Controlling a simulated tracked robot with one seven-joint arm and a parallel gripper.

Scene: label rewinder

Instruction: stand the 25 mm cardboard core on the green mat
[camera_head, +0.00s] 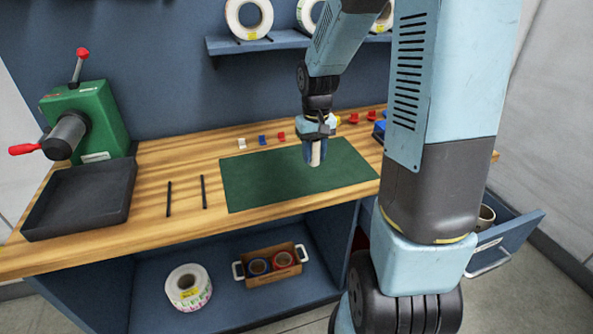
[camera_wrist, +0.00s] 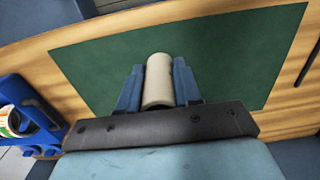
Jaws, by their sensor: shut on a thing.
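The cardboard core (camera_wrist: 158,80) is a pale beige cylinder between the two blue fingers of my gripper (camera_wrist: 158,88) in the wrist view. In the head view the core (camera_head: 315,155) shows as a light upright strip at the fingertips of my gripper (camera_head: 314,152). My gripper is shut on it, over the green mat (camera_head: 260,181). The mat lies flat on the wooden bench and also fills the middle of the wrist view (camera_wrist: 105,75). I cannot tell whether the core's lower end touches the mat.
A green rewinder (camera_head: 88,115) with red handles and a dark tray (camera_head: 80,198) stand at the left. Two thin black bars (camera_head: 169,198) lie beside the mat. An open drawer (camera_head: 508,236) juts out at the right.

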